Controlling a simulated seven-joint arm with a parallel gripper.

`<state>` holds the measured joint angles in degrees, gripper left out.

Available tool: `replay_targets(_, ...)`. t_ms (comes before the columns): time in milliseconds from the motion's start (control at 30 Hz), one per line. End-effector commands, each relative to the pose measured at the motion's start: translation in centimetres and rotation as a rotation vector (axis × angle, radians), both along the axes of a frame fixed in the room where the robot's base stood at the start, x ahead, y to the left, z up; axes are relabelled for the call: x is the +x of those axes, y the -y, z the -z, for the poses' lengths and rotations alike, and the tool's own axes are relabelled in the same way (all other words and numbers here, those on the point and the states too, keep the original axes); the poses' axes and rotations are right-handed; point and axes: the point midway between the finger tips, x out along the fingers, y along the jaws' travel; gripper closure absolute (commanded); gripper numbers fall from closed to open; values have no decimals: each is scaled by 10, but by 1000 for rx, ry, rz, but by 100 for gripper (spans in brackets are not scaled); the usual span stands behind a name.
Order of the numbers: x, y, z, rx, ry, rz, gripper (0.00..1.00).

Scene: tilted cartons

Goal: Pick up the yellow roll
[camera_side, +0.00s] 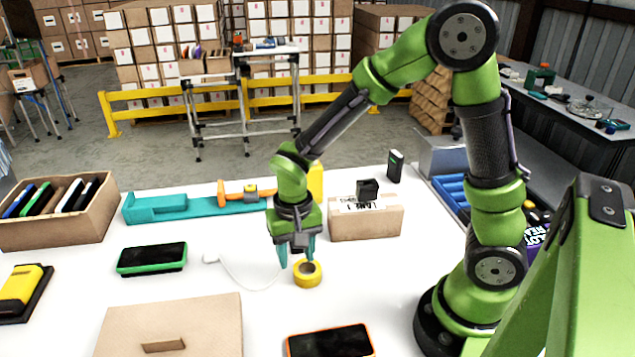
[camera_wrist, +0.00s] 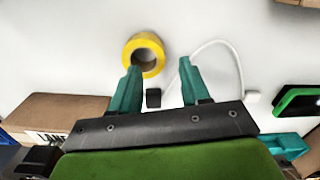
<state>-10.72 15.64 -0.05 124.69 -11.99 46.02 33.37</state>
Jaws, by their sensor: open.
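The yellow roll (camera_side: 307,273) lies flat on the white table, just in front of and to the right of my gripper's fingertips in the side view. In the wrist view the roll (camera_wrist: 144,55) shows as a yellow ring with a dark inner core, mostly beyond the left fingertip, which overlaps its lower edge. My gripper (camera_side: 297,258) points down with its teal fingers apart and nothing held. In the wrist view the gripper (camera_wrist: 160,72) has a clear gap between its fingers, and the roll sits left of that gap's middle.
A white cable (camera_side: 240,284) curves beside the roll. A carton (camera_side: 366,222) stands behind it, a green-edged phone (camera_side: 152,258) lies left, and an orange-edged phone (camera_side: 330,342) and a cardboard box (camera_side: 172,325) are in front. An open carton (camera_side: 55,230) stands far left.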

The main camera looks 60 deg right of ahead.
Motion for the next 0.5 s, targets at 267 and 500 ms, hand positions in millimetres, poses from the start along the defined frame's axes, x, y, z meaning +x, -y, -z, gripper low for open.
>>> replay_targets(267, -1, 1, 39, -1, -4, 1, 54)
replay_targets(500, -1, 1, 41, 0, -1, 1, 54)
